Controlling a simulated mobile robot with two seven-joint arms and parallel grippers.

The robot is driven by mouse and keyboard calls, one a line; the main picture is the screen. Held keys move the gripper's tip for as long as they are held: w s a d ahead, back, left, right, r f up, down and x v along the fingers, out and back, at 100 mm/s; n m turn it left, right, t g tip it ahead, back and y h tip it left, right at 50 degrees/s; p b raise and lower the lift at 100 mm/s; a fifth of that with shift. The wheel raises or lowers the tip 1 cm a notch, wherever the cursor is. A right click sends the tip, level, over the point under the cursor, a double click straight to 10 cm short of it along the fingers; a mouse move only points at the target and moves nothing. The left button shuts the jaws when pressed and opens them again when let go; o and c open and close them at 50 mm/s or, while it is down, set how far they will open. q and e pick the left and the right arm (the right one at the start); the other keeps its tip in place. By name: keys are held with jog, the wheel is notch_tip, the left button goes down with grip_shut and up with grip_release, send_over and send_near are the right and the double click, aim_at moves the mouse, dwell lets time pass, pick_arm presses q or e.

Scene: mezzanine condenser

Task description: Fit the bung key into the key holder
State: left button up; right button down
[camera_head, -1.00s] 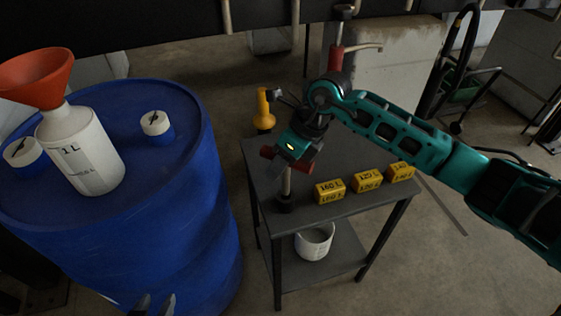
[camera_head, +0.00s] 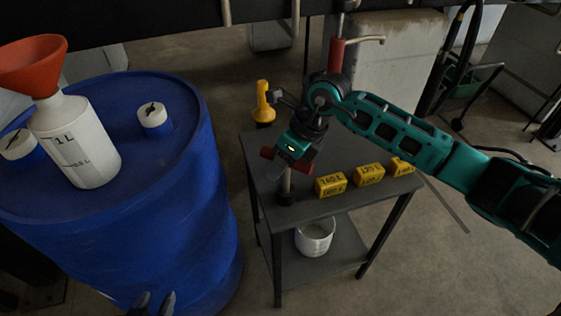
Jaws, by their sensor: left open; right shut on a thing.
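My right gripper (camera_head: 290,156) is over the left part of the grey table and shut on the bung key. The key's dark red crossbar (camera_head: 268,153) sticks out to the left of the jaws, and its grey shaft (camera_head: 286,181) points down, about upright. The key holder, a small black round piece (camera_head: 285,198), sits on the tabletop directly under the shaft. The shaft's lower end meets it in the picture; I cannot tell how deep it sits. My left gripper (camera_head: 155,303) is open and empty at the bottom edge, in front of the blue drum.
Yellow blocks (camera_head: 330,185) stand along the table's (camera_head: 350,208) front right. A yellow-handled tool (camera_head: 263,102) stands behind. A white bucket (camera_head: 315,237) is on the lower shelf. The blue drum (camera_head: 190,190) at left carries a white jug (camera_head: 75,140) with an orange funnel (camera_head: 32,65).

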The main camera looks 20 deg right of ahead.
pick_arm(q)
jog(key=shift+f+b, duration=0.75)
jog(key=shift+f, duration=0.05)
pick_arm(e)
jog(key=shift+f, duration=1)
jog(key=c, duration=0.7)
grip_release()
pick_arm(q)
jog(key=shift+r, duration=0.1)
jog(key=r, duration=0.1)
jog(key=r+p, duration=0.1)
jog(key=d, duration=0.1)
jog(key=shift+w+r+h, duration=0.3)
jog(key=shift+r, duration=0.1)
pick_arm(e)
jog(key=v, duration=1.3)
jog(key=shift+f, duration=0.1)
